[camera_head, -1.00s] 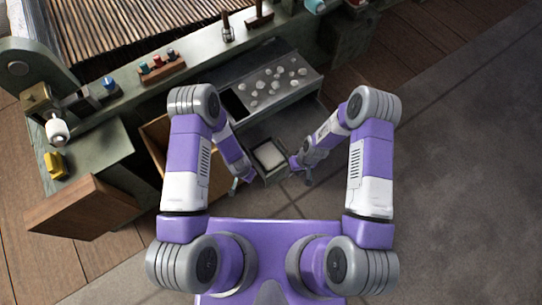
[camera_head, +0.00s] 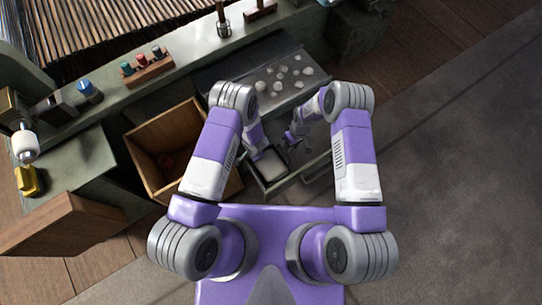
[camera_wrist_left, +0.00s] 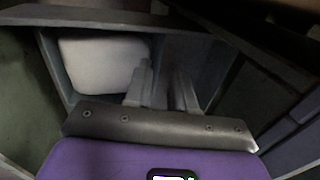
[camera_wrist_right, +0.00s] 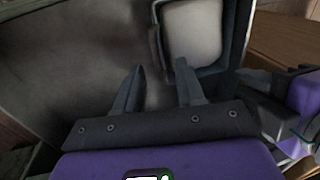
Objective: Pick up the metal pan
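The metal pan is probably the small grey tray (camera_head: 270,185) holding a pale square slab (camera_head: 268,166), below the bench front. It also shows in the left wrist view (camera_wrist_left: 55,68) and the right wrist view (camera_wrist_right: 242,40). My left gripper (camera_wrist_left: 162,68) has its fingers close together by the slab's right edge. Whether the tray's wall lies between them is unclear, and the arm mostly hides this hand in the head view. My right gripper (camera_wrist_right: 158,68) is open, fingers apart, with its right fingertip near the tray's side. It shows in the head view (camera_head: 292,140), behind the tray.
A wooden bin (camera_head: 140,135) stands left of the tray. A grey shelf with pale pebbles (camera_head: 285,72) lies behind it. Open floor (camera_head: 460,150) lies to the right.

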